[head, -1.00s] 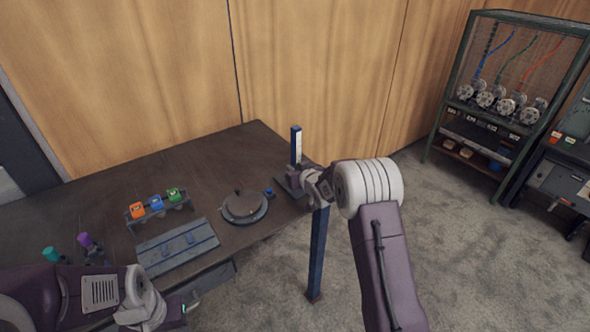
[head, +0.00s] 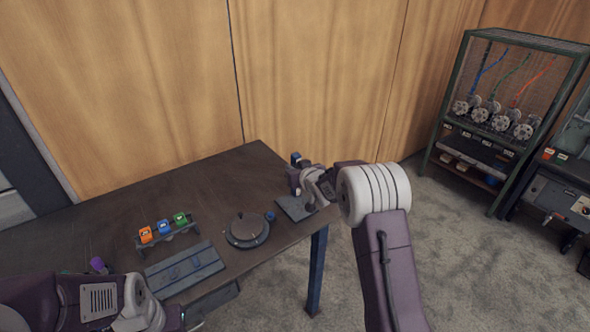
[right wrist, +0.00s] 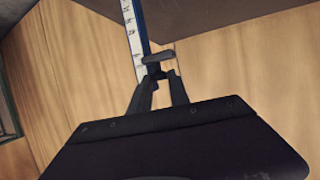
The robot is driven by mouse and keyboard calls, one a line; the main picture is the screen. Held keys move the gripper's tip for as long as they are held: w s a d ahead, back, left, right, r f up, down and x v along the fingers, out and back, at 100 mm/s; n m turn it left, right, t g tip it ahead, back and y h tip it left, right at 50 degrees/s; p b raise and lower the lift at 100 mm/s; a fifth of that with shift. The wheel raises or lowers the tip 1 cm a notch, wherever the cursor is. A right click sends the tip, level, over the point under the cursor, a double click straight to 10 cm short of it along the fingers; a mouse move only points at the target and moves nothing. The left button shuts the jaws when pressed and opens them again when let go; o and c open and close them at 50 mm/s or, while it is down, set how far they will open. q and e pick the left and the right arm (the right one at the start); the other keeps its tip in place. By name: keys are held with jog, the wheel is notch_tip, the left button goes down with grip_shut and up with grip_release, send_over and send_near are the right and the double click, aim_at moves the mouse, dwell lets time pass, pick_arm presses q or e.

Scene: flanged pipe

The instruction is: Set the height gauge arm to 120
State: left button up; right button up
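The height gauge is a blue post with a white scale (right wrist: 132,35); in the head view only its top (head: 296,157) shows above my right gripper (head: 300,182). The grey gauge arm (right wrist: 157,57) crosses the post near one end in the right wrist view. My right gripper's two fingers (right wrist: 161,82) meet it from both sides and appear shut on it, with a narrow gap between them. The scale marks are too small to read. The gauge's flat grey base (head: 294,208) sits at the table's right corner. My left gripper is below the head view's edge; only its arm shows.
The dark table (head: 215,185) holds a round grey disc fixture (head: 247,230), a rack with orange, blue and green blocks (head: 163,227), and a grey slotted plate (head: 185,270). A wire-fronted shelf (head: 500,120) stands at the right. Floor right of the table is clear.

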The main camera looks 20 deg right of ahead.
jog(key=o, duration=0.3)
jog(key=shift+f, duration=0.1)
jog(key=v, duration=0.9)
jog(key=shift+b, duration=0.45)
jog(key=a+r, duration=0.3)
jog(key=s+f+g, duration=0.4)
jog(key=s+f, duration=0.1)
jog(key=s, duration=0.5)
jog(key=s+f+g, duration=0.4)
jog(key=s+f, duration=0.1)
jog(key=s, duration=0.6)
jog(key=s+f+m+g+h, duration=0.1)
jog(key=s+f+g, duration=0.3)
jog(key=s, duration=0.6)
notch_tip(320, 180, down, 2)
jog(key=shift+s+a+f+p, duration=0.1)
jog(key=shift+s+a+p, duration=0.15)
jog(key=shift+a+p, duration=0.15)
